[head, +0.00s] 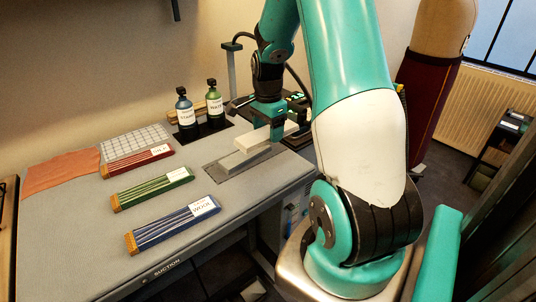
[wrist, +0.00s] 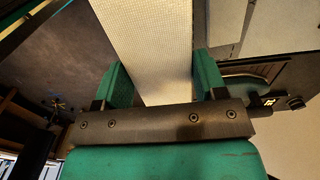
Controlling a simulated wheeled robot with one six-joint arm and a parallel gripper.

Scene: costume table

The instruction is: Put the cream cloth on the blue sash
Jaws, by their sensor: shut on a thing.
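My gripper (head: 276,132) is shut on the cream cloth (head: 291,128), which looks like a long, pale, flat strip. In the wrist view, the woven cream cloth (wrist: 155,45) runs between the two teal fingers of my gripper (wrist: 163,85). My gripper is at the back right of the table, over the grey mat; the exact gap beneath the cloth is unclear. The blue sash (head: 165,229) lies at the front of the table, left of my gripper and apart from it. It is a long striped piece with a white label and a tan end.
Green (head: 150,190) and red (head: 135,163) striped pieces lie behind the blue sash. Two bottles (head: 214,98) stand at the back. An orange cloth (head: 58,174) and a checked cloth (head: 135,141) lie at left.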

